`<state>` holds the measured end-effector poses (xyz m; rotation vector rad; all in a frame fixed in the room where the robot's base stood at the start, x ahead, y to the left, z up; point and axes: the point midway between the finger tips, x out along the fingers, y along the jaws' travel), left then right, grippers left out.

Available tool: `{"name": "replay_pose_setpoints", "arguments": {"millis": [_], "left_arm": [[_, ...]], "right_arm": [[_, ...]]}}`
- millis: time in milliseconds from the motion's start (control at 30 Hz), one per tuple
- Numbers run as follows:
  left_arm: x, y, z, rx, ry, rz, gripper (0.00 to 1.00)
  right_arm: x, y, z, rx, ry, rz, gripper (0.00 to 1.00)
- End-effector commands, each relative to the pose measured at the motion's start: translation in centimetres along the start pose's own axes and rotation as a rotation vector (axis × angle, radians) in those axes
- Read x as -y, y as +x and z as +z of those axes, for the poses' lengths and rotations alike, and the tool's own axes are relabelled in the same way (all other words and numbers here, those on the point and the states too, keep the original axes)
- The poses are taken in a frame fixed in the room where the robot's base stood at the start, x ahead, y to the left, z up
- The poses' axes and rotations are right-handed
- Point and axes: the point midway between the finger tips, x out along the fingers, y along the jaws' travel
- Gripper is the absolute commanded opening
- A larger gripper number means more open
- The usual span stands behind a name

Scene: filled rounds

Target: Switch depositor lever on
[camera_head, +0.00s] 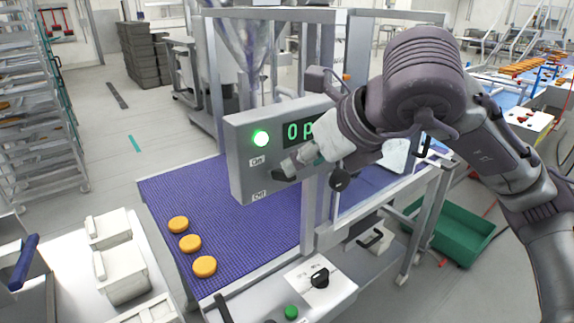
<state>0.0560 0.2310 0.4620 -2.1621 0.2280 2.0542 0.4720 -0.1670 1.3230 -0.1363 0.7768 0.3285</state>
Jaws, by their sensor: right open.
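The depositor's grey control box (239,172) stands over the purple conveyor belt. It has a lit green lamp (261,138), an "On" label (257,161) and an "Off" label (260,196) below. Its display (297,132) shows green letters starting "Op"; the rest is hidden behind my arm. My right gripper (284,170) is open, with its fingers in front of the box, right of and between the two labels. I cannot make out the lever clearly; the gripper covers part of that face. I cannot tell whether they touch. My left gripper is not in view.
Several orange rounds (190,243) lie on the purple belt (165,190). A black knob (320,278) and a green button (291,312) sit on a front panel. White containers (122,270) stand at left, a green crate (464,235) at right. A rack (35,110) stands far left.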

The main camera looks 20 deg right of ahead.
Motion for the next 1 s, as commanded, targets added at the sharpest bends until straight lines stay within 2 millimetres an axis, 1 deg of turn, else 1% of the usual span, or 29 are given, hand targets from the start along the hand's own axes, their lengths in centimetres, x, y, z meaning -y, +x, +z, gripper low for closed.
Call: {"name": "replay_pose_setpoints", "arguments": {"millis": [33, 67, 167, 200, 300, 333, 400, 500, 700, 767, 1000], "left_arm": [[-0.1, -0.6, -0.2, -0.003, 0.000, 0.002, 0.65], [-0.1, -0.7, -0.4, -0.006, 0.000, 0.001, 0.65], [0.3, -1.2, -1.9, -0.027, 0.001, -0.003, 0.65], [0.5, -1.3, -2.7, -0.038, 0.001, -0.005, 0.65], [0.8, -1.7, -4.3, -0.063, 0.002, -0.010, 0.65], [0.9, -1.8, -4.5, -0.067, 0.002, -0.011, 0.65], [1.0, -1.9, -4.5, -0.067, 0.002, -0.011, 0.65], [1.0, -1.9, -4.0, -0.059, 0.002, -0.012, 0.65], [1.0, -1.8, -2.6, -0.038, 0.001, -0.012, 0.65], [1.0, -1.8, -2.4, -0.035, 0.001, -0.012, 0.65], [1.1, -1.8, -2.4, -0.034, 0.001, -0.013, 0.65]], "right_arm": [[0.0, 1.1, 0.0, -0.007, 0.001, 0.002, 0.44], [0.0, 1.6, 0.0, -0.006, 0.000, 0.002, 0.44], [-0.1, 3.5, 0.1, -0.004, 0.000, 0.003, 0.44], [0.0, 4.2, 0.0, -0.005, -0.001, 0.002, 0.44], [-0.1, 5.4, 0.1, -0.003, 0.000, 0.002, 0.44], [-0.1, 5.7, 0.1, -0.003, 0.000, 0.003, 0.44], [-0.1, 6.2, 0.1, -0.001, -0.001, 0.002, 0.44], [-0.1, 6.7, 0.0, -0.001, -0.001, 0.003, 0.44], [-0.1, 6.8, 0.0, 0.000, -0.001, 0.003, 0.44], [-0.1, 6.8, 0.0, 0.000, -0.001, 0.003, 0.44], [-0.1, 6.8, 0.0, 0.000, -0.001, 0.002, 0.04]]}}
